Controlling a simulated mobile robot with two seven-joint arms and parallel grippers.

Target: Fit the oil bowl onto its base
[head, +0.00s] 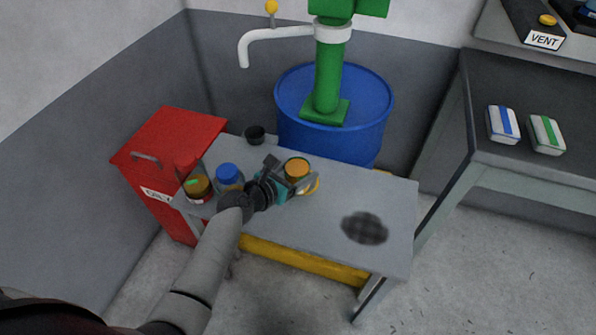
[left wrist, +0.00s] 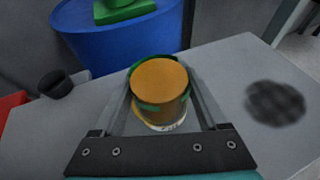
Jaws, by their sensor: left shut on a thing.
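My left gripper (head: 296,176) is shut on the oil bowl (head: 297,167), a short round container with an amber top. The left wrist view shows the bowl (left wrist: 160,80) between the two fingers, roughly upright, with green bits at its sides. Below it a round piece with a yellow rim (head: 314,187) shows partly, probably the base. In the left wrist view this piece (left wrist: 166,127) has a white, marked front edge just under the bowl. The bowl hides most of it, and I cannot tell whether the two touch. My right gripper is not in view.
A dark patch (head: 365,227) lies at the right. A blue drum (head: 300,95) stands behind and a red bin (head: 175,135) at left.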

